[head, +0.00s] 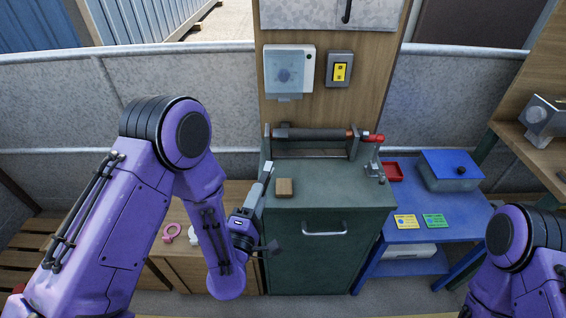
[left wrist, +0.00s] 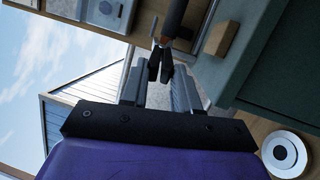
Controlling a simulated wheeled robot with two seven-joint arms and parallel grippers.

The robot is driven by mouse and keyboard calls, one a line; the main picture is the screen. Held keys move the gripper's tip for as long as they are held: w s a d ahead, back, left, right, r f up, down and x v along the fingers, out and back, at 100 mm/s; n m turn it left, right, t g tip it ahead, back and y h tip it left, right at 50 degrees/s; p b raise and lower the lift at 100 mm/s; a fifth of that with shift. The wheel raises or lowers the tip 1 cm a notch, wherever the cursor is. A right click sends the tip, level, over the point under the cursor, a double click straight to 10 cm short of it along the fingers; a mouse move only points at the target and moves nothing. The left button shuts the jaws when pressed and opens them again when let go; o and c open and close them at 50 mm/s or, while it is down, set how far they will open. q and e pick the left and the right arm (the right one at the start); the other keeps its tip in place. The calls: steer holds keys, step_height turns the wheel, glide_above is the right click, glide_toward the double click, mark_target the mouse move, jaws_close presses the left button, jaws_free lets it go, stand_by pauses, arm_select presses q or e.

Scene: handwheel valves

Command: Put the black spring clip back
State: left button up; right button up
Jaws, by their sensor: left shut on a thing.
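My left gripper (head: 266,172) is beside the upper left edge of the green cabinet, near the wooden block. In the left wrist view the gripper (left wrist: 160,82) is shut on a small black piece with two prongs, which looks like the black spring clip (left wrist: 154,66). The clip is between the grey fingers, and its far end is partly hidden. In the head view I cannot make the clip out. My right arm shows at the lower right, but its gripper is not in view.
The green cabinet (head: 325,240) carries a wooden block (head: 284,187) and a dark roller with a red handle (head: 374,138). A blue table (head: 400,240) at right holds a red tray (head: 394,179), a blue-lidded box (head: 452,176) and two cards. A pink ring (head: 171,232) lies at left.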

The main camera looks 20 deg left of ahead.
arm_select(q)
steer(key=d+r+n+g+y+p, duration=0.1)
steer(key=d+r+n+p, duration=0.25)
steer(key=n, duration=0.95)
steer(key=n+b, duration=0.5)
glide_above(277, 205)
steer(key=s, duration=0.2)
step_height(277, 205, down, 5)
steer(key=shift+w+d+g, duration=0.1)
steer(key=shift+d+g, duration=0.3)
steer(key=shift+b, duration=0.65)
steer(key=shift+f+b, duration=1.5)
steer(key=shift+b, duration=0.15)
